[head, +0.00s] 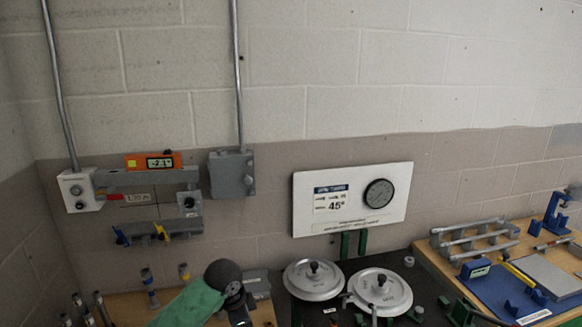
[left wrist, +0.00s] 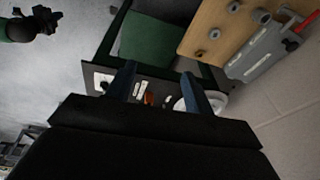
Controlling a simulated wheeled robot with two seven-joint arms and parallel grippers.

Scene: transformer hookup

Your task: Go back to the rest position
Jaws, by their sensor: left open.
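My left arm enters the head view at the bottom, with a green sleeve and a dark round wrist joint. My left gripper (head: 240,308) is the black part beyond that joint, partly cut off by the lower edge. In the left wrist view, the two bluish fingers of my left gripper (left wrist: 159,87) stand well apart, with nothing held between them. A black gripper on a green arm, which looks like my right gripper (left wrist: 38,22), shows at the upper left of the left wrist view. It is too small and dark to tell its jaws.
Two round metal lids (head: 380,293) sit on a dark bench. A white gauge panel (head: 350,200) and a grey box (head: 231,175) are on the wall. A wooden table at right holds a blue mat (head: 489,287) and grey rods (head: 470,240). Open floor (left wrist: 50,75) shows in the left wrist view.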

